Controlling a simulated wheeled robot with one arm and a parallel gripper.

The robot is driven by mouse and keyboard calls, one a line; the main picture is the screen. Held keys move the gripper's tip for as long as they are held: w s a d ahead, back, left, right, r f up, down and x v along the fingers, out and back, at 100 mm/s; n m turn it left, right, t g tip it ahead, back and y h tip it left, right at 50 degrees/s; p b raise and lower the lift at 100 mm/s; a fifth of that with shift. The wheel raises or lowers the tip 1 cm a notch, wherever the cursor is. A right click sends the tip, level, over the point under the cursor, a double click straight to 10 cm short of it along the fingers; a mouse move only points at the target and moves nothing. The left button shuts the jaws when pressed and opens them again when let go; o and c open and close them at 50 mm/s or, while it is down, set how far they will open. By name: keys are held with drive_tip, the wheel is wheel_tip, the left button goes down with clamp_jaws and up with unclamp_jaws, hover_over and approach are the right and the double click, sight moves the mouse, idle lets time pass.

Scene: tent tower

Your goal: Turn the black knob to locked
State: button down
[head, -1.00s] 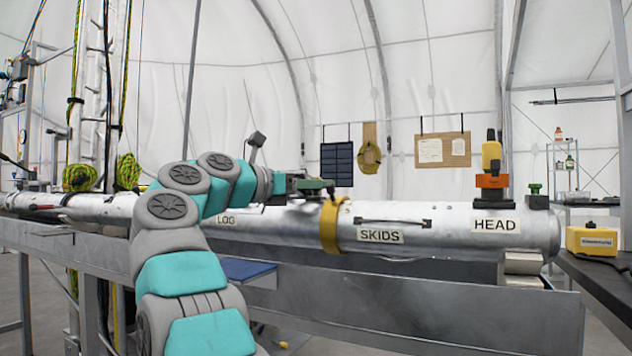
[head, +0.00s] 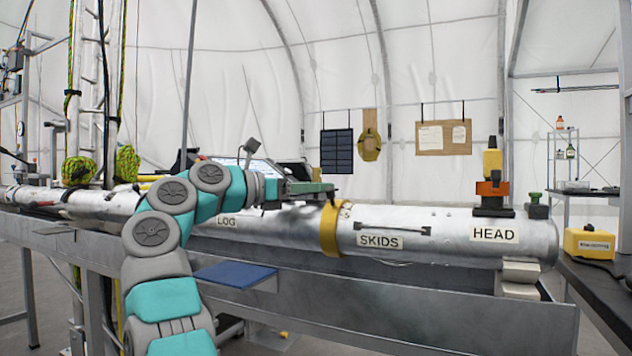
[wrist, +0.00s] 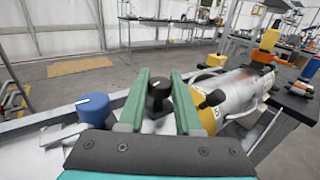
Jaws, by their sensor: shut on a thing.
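In the wrist view, the black knob (wrist: 159,92) stands between the two green fingers of my gripper (wrist: 160,88). It has a white mark on its top. The fingers are shut on it, one on each side, and hide part of its base. In the head view, my gripper (head: 312,188) is above the long silver tube (head: 290,230), close to the yellow band. The black knob cannot be made out in the head view. I cannot read a locked label in either view.
A blue knob (wrist: 95,107) with a white mark is left of my gripper in the wrist view. A black-topped lever (wrist: 213,99) is close on the right. The yellow band (head: 330,232) circles the tube. A blue panel (head: 234,273) sticks out below it.

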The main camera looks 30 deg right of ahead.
drive_tip(key=shift+r+m+g+p, duration=0.15)
drive_tip(key=shift+m+g+p, duration=0.65)
drive_tip(key=shift+p, duration=1)
drive_tip(key=shift+r+m+g+p, duration=0.1)
drive_tip(key=shift+m+g+p, duration=0.3)
drive_tip(key=shift+g+p, duration=1.05)
drive_tip(key=shift+f+m+p, duration=0.15)
drive_tip(key=shift+m+p, duration=0.15)
drive_tip(key=shift+p, duration=0.55)
drive_tip(key=c, duration=0.6)
unclamp_jaws()
drive_tip(key=shift+f+b, duration=0.25)
drive_tip(key=shift+b, duration=0.35)
drive_tip(key=shift+f+n+t+b, duration=0.25)
drive_tip(key=shift+n+t+b, duration=0.35)
drive_tip(key=shift+b, duration=0.65)
drive_tip(key=shift+t+b, duration=0.35)
drive_tip(key=shift+b, duration=0.3)
drive_tip(key=n+t+b, duration=0.1)
drive_tip(key=t+b, duration=0.1)
drive_tip(key=b, duration=0.1)
